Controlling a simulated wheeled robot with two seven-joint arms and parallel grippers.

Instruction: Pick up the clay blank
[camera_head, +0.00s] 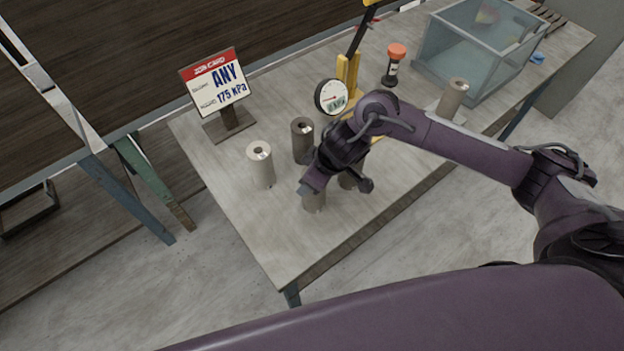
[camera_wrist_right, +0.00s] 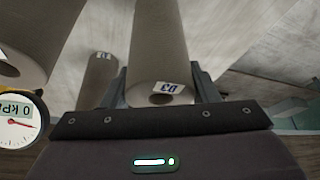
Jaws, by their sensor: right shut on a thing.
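Several clay blanks, short cylinders with a hole in the top end, stand on the table (camera_head: 235,205). My right gripper (camera_head: 313,190) is shut on one grey-brown clay blank (camera_head: 313,204), gripping near its labelled end. In the right wrist view this blank (camera_wrist_right: 158,45) lies between the two fingers (camera_wrist_right: 160,92), and its tag seems to read B3 upside down. Whether its base touches the table I cannot tell. A pale blank (camera_head: 260,168) and a darker one (camera_head: 301,141) stand to the left and behind. My left gripper is out of view.
A card on a stand (camera_head: 216,85) reads ANY, 175 kPa. A yellow press with a round gauge (camera_head: 331,97) stands behind my arm. A glass tank (camera_head: 478,50), an orange-capped tool (camera_head: 396,52) and another blank (camera_head: 453,98) are at the right. The table's front left is clear.

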